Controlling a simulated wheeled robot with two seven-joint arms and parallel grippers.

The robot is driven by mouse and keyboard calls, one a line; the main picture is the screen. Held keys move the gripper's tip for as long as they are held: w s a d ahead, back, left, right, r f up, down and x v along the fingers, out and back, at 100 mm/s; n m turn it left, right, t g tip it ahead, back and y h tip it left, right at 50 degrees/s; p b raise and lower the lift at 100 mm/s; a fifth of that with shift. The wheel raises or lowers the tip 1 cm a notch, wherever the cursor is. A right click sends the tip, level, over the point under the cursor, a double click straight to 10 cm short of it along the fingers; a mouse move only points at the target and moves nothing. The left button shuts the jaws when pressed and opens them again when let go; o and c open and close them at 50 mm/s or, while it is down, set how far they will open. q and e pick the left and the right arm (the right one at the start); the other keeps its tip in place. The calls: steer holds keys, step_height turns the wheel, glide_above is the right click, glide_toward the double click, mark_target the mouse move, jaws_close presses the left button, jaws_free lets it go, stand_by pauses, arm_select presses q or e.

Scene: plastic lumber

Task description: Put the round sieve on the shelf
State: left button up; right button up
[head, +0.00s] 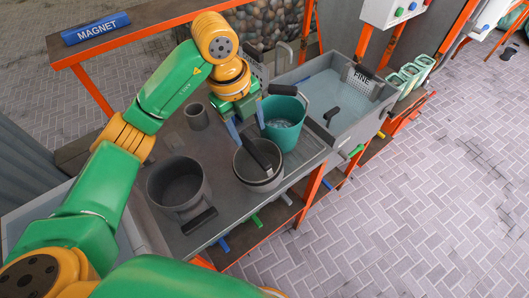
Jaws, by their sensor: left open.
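A round grey vessel (257,180) with a black handle stands on the grey worktop (222,207); it looks like the round sieve, but I cannot make out its mesh. A wider dark round pan (177,186) with a black handle stands to its left. My left gripper (247,129) is open, pointing down just behind the grey vessel and left of a teal bucket (283,128). Its fingers hold nothing I can see. An orange-edged shelf board (150,30) is at the upper left, and a lower shelf (265,233) shows under the worktop. My right gripper is out of view.
A grey sink basin (318,85) with a "FINE" basket (362,82) lies right of the bucket. A small grey cup (197,116) stands behind the dark pan. A blue "MAGNET" sign (96,28) sits on the upper board.

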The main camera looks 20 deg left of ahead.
mark_target(250, 151)
arm_select(q)
steer(key=f+b, duration=0.2)
steer(key=s+f+b, duration=0.1)
steer(key=f+b, duration=0.1)
steer(key=f, duration=0.1)
steer(key=shift+s+b, duration=0.15)
steer(key=shift+b, duration=0.15)
steer(key=shift+w+f, duration=0.2)
steer(key=f+p, duration=0.1)
steer(key=f, duration=0.1)
steer(key=w+d+f, duration=0.1)
steer(key=f, duration=0.1)
steer(key=f+p, duration=0.1)
steer(key=f, duration=0.1)
steer(key=shift+w+d+p, duration=0.15)
steer(key=shift+d+p, duration=0.05)
steer(key=shift+p, duration=0.1)
steer(key=shift+w+f, duration=0.1)
steer(key=shift+f, duration=0.25)
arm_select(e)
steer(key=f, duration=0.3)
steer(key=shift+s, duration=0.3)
arm_select(q)
jaws_close()
